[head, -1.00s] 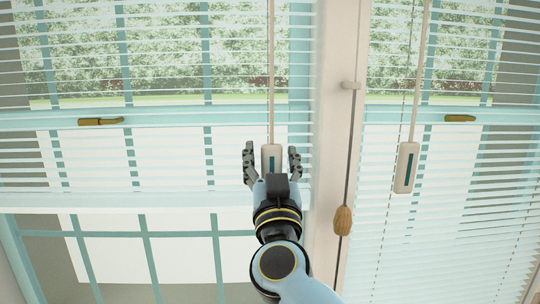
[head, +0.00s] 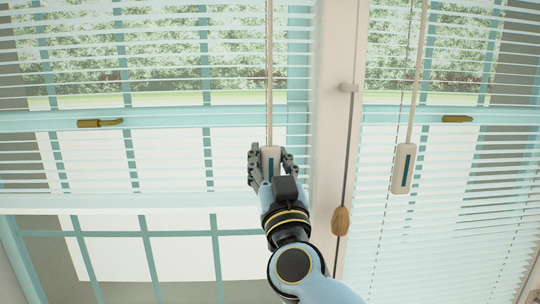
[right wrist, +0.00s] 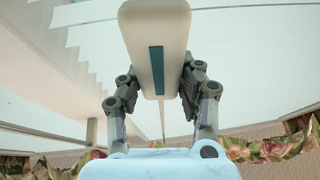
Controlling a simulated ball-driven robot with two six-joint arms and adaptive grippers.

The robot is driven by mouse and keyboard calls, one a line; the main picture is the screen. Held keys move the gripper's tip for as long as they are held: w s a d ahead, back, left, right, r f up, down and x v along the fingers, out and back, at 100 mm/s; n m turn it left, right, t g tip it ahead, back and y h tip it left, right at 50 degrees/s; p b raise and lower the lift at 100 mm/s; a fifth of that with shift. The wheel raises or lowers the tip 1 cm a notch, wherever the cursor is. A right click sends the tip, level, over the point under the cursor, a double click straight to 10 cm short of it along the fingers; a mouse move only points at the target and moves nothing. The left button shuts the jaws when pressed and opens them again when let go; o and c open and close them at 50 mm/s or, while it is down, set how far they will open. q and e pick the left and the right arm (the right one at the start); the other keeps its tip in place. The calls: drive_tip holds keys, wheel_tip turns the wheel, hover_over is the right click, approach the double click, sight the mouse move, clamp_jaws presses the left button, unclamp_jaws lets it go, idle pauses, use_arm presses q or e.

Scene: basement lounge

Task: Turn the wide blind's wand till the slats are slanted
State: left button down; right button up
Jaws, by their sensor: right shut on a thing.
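The wide blind (head: 160,150) hangs across the left window in the head view. Its slats are open, with the garden and window bars showing between them. Its wand (head: 269,70) hangs near the blind's right end and ends in a pale handle with a dark teal stripe (head: 270,158). My right gripper (head: 271,160) is shut on this handle, one finger on each side. In the right wrist view the handle (right wrist: 155,30) stands between the two fingers (right wrist: 155,90). My left gripper is not in view.
A narrower blind (head: 450,220) hangs to the right with its own wand handle (head: 403,168). A cord with a wooden tassel (head: 341,221) hangs on the pale post (head: 335,60) between them. Brass window latches (head: 100,123) show behind the slats.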

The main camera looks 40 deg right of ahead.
drive_tip(key=n+t+y, duration=0.1)
drive_tip(key=y, duration=0.2)
drive_tip(key=shift+n, duration=0.3)
drive_tip(key=shift+n+y, duration=0.4)
drive_tip(key=shift+y, duration=0.4)
drive_tip(key=n+t+y+b, duration=0.1)
drive_tip(key=n+y+b, duration=0.1)
drive_tip(key=y, duration=0.2)
drive_tip(key=shift+f, duration=0.15)
drive_tip(key=shift+n+y+b, duration=0.6)
drive_tip(key=shift+y+b, duration=0.2)
drive_tip(key=shift+y, duration=0.3)
drive_tip(key=o, duration=1.2)
drive_tip(key=shift+r, duration=0.2)
drive_tip(key=shift+s+f, duration=0.1)
